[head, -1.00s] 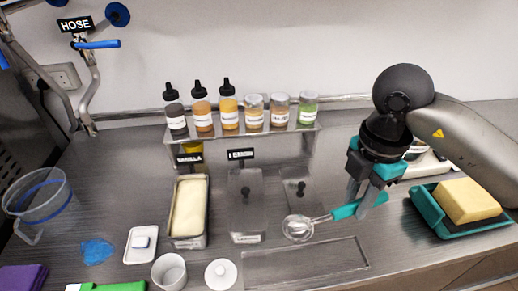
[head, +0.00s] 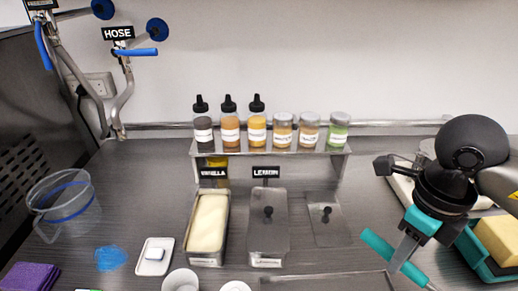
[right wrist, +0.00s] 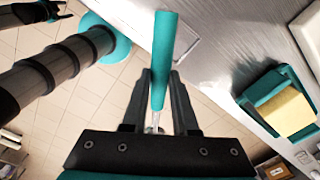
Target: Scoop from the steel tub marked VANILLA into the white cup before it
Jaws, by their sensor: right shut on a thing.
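The steel tub marked VANILLA (head: 207,260) stands open left of centre in the head view, filled with pale cream ice cream (head: 209,222). The white cup (head: 180,281) is before it, cut off by the bottom edge. My right gripper (head: 403,254) is shut on the teal handle of the scoop (head: 378,246), well to the right of the tub. In the right wrist view the handle (right wrist: 164,60) stands between the fingers; the scoop's bowl is not visible. A dark part at that view's top left may be my left gripper; its jaws are unclear.
A lidded LEMON tub (head: 268,240) stands right of the vanilla. Several bottles and jars line the shelf (head: 270,148) behind. A clear jug (head: 66,208), blue patch (head: 110,259) and small white dish (head: 154,257) lie left. A yellow sponge (head: 497,238) in a teal tray is far right.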

